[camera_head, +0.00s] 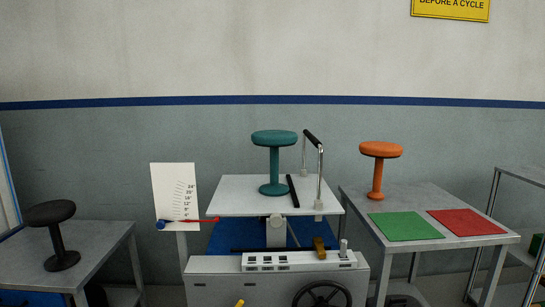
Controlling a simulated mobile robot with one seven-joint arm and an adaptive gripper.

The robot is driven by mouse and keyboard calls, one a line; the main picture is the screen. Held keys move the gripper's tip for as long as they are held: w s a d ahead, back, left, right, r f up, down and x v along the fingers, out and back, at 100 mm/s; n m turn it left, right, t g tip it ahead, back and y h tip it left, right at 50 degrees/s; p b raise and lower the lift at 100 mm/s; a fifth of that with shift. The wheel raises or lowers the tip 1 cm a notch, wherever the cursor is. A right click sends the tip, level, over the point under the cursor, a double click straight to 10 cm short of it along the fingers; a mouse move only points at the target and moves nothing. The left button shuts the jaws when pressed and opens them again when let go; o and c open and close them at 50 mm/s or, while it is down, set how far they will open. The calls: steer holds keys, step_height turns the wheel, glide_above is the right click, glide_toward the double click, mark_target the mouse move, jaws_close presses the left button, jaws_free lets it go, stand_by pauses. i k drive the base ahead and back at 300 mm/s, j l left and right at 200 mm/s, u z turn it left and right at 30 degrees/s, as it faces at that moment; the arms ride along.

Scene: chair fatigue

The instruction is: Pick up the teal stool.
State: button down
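The teal stool (274,160) stands upright on a white platform (235,195) in the middle of the head view. It has a round padded seat, a thin stem and a round base. A black bar (292,190) lies on the platform just right of its base. My gripper is not in the head view, so I cannot see what it holds.
A metal handle with a black grip (313,138) rises right of the teal stool. An orange stool (379,165), a green mat (405,226) and a red mat (466,222) are on the right table. A dial board (175,190) stands left of the platform.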

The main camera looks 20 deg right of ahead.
mark_target(274, 139)
steer(key=l+u, duration=0.1)
steer(key=l, duration=1.05)
steer(key=k+l+u, duration=0.15)
steer(key=l, duration=0.4)
steer(key=l+u, duration=0.1)
steer(key=l, duration=0.45)
steer(key=k+l+u, duration=0.1)
steer(key=l, duration=0.45)
steer(key=k+l, duration=0.1)
steer(key=l, duration=0.45)
steer(key=k+l+u, duration=0.15)
steer(key=l, duration=0.4)
steer(key=i+l, duration=0.1)
steer(key=i, duration=0.8)
